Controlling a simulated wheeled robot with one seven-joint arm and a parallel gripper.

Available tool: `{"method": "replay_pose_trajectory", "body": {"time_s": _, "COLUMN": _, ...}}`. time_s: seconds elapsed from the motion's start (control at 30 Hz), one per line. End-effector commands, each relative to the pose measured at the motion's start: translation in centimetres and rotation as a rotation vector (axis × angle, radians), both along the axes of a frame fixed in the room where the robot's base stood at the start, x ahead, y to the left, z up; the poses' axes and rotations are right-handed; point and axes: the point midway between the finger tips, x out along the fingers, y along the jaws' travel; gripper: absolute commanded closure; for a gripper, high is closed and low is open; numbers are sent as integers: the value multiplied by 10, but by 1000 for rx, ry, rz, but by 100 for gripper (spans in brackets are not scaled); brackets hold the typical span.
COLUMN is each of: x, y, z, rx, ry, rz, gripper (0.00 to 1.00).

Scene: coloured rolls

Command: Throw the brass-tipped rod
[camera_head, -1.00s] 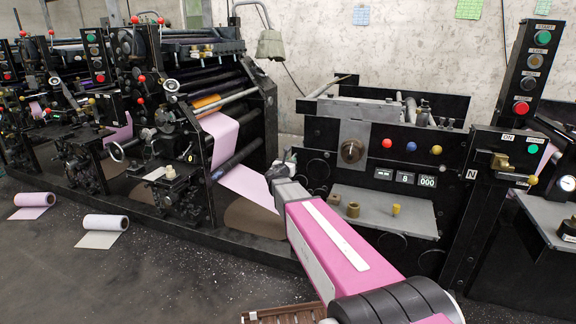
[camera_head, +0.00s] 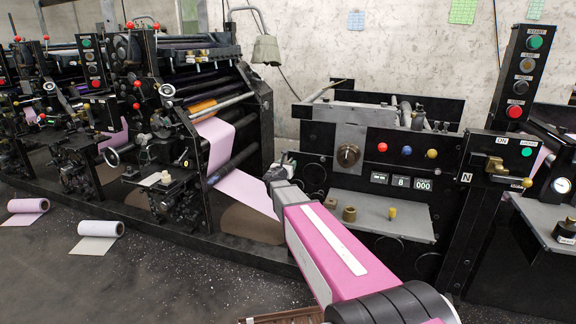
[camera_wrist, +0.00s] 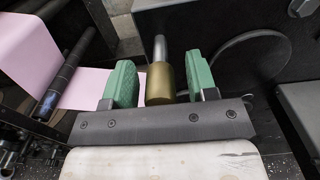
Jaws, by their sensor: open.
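The brass-tipped rod shows in the wrist view as a thick brass cylinder (camera_wrist: 159,84) on a thinner steel shaft. My gripper (camera_wrist: 162,82) has two green fingers, open, one on each side of the brass tip. The left finger is the closer of the two, with a small gap; the right gap is wider. In the head view my gripper (camera_head: 281,164) is at the left edge of the black control panel, at the end of my pink arm. I cannot make out the rod there.
A press with a pink web (camera_head: 215,143) stands left. Paper rolls (camera_head: 100,229) lie on the open floor.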

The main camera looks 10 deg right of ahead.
Motion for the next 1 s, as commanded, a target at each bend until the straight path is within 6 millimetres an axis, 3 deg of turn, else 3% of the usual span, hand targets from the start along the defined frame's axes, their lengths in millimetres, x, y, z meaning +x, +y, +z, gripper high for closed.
{"method": "replay_pose_trajectory", "body": {"time_s": 0.53, "x": -79, "y": 44, "z": 0, "rx": 1, "ry": 1, "rz": 1, "gripper": 47}}
{"method": "replay_pose_trajectory", "body": {"time_s": 1.0, "x": -86, "y": 50, "z": 0, "rx": 0, "ry": 0, "rz": 0, "gripper": 47}}
